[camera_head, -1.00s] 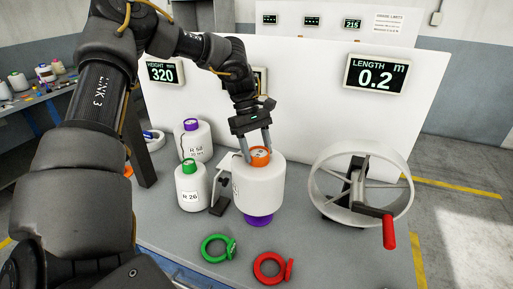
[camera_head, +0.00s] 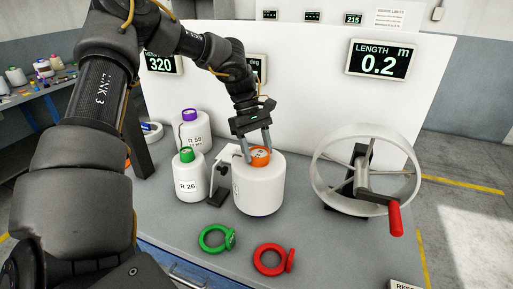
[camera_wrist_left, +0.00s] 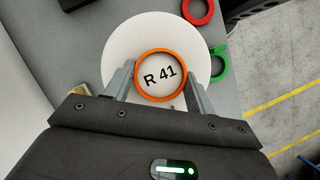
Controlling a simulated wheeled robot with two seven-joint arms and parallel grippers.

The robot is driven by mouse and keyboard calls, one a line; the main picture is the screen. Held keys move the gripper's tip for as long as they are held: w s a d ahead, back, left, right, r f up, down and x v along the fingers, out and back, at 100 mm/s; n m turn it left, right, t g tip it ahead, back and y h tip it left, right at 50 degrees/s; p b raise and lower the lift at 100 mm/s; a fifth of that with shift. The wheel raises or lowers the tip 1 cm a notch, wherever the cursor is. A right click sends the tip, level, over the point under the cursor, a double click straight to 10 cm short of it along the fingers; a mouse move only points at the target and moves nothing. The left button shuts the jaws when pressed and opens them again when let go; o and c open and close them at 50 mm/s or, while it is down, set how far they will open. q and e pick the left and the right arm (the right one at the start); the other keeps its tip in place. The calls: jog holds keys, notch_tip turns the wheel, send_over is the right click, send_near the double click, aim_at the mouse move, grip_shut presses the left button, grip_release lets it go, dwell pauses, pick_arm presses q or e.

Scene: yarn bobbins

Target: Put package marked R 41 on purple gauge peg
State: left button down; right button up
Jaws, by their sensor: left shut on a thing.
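The package marked R 41 (camera_head: 258,187) is a large white bobbin with an orange rim on top. Its R 41 label shows in the left wrist view (camera_wrist_left: 160,76). My left gripper (camera_head: 257,152) points down from above and is shut on the orange rim, a finger on each side. The rest of the peg is hidden, and I cannot tell if the bobbin is fully seated. My right gripper is out of view.
A white bobbin marked R 26 (camera_head: 188,180) with a green top and a purple-topped one (camera_head: 195,132) stand left. A small stand (camera_head: 217,195) is close beside R 41. Green (camera_head: 214,239) and red (camera_head: 269,260) rings lie in front. A crank wheel (camera_head: 318,172) stands right.

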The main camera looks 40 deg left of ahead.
pick_arm(q)
jog(key=shift+f+b, duration=1)
jog(key=shift+f, duration=0.3)
jog(key=shift+f+b, duration=0.3)
jog(key=shift+c, duration=2.2)
grip_release()
jog(key=shift+f, duration=0.1)
jog(key=shift+a+r, duration=0.25)
jog(key=shift+r, duration=0.2)
jog(key=v, duration=0.9)
jog(key=shift+d+r, duration=0.1)
jog(key=shift+r, duration=0.05)
jog(key=shift+a+r, duration=0.25)
jog(key=shift+r, duration=0.1)
